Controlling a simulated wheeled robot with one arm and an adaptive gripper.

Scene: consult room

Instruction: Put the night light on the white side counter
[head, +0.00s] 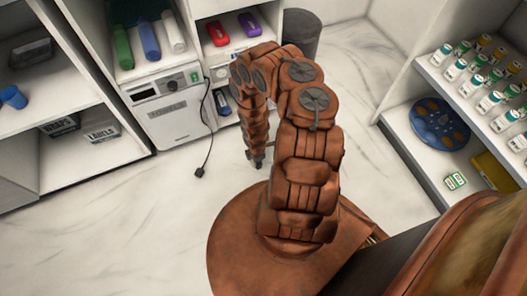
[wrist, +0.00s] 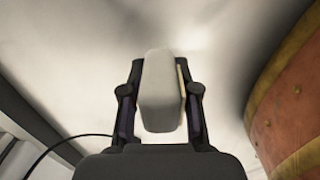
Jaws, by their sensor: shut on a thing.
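My gripper (wrist: 160,105) is shut on a pale, rounded block, the night light (wrist: 158,90), which stands up between the two dark fingers in the wrist view. In the head view my gripper (head: 257,160) hangs low over the floor at the end of my brown arm, and the night light cannot be made out there. White furniture with open shelves (head: 95,165) stands at the left, and a white unit (head: 178,72) at the back. I cannot tell which one is the white side counter.
A black cable with a plug (head: 200,171) hangs left of my gripper. A dark bin (head: 301,38) stands behind my arm. Shelves at the right hold several bottles (head: 490,104) and a blue disc (head: 440,124). Pale floor (head: 130,225) is clear at the lower left.

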